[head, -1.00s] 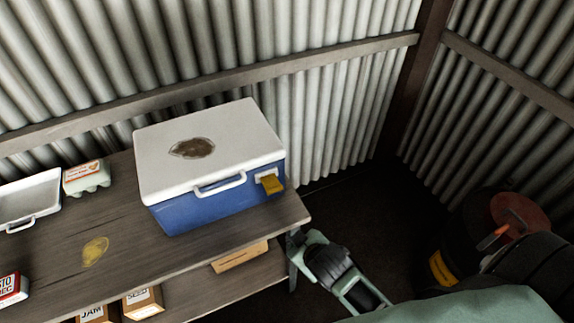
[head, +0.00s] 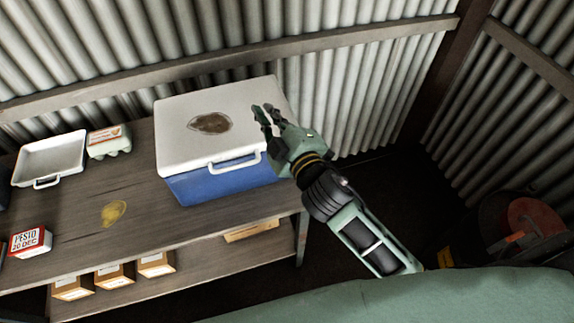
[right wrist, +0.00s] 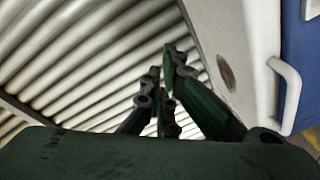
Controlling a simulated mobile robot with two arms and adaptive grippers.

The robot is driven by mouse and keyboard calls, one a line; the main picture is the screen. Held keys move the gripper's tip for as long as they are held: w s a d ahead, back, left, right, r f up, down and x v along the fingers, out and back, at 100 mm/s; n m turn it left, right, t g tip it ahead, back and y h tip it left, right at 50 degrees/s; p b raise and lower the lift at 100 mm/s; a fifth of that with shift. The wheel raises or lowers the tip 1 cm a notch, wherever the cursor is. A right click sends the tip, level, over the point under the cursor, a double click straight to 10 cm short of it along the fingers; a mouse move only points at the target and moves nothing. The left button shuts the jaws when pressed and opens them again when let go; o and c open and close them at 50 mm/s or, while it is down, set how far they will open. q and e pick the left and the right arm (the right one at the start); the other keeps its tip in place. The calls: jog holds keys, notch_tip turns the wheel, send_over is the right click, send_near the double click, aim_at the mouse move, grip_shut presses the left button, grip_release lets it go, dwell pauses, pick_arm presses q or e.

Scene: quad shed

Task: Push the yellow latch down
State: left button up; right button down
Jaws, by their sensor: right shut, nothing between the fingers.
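A blue cooler with a white lid (head: 215,155) stands at the right end of the wooden bench. The yellow latch is hidden behind my right gripper and arm in the head view, and I cannot make it out in the right wrist view. My right gripper (head: 266,112) is raised at the right front corner of the lid, fingers pointing up and away; it is shut and empty. The fingers also show in the right wrist view (right wrist: 168,78), beside the cooler lid (right wrist: 220,40). I cannot tell whether they touch it. My left gripper is not in view.
Several small boxes (head: 115,274) sit on the shelf below. Corrugated walls (head: 340,90) close in behind. A dark drum (head: 500,215) stands at the right.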

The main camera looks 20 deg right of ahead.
jog(key=s+a+r+n+y, duration=0.2)
jog(key=a+r+n+y, duration=0.95)
jog(key=n, duration=0.25)
jog(key=s+a+f+n+g+y, duration=0.1)
jog(key=s+a+n+g+y, duration=0.1)
jog(key=s+a+n+g, duration=0.45)
jog(key=s+a+f+n+g+y, duration=0.1)
jog(key=a+n+g, duration=0.2)
jog(key=n+g, duration=0.7)
jog(key=d+f+n+g+h+p, duration=0.1)
jog(key=d+f+n+h, duration=0.75)
jog(key=f, duration=0.45)
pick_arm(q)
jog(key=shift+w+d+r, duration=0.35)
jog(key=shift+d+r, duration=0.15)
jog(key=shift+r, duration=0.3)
pick_arm(e)
jog(key=w+d+f+n+h, duration=0.1)
jog(key=d+h, duration=0.3)
jog(key=d, duration=0.4)
jog(key=w+d+f+h, duration=0.1)
jog(key=w+d+h, duration=0.3)
jog(key=d, duration=0.4)
jog(key=shift+w+d+f+n, duration=0.15)
jog(key=shift+d+n, duration=0.15)
jog(key=shift+n, duration=0.1)
jog(key=shift+t, duration=0.25)
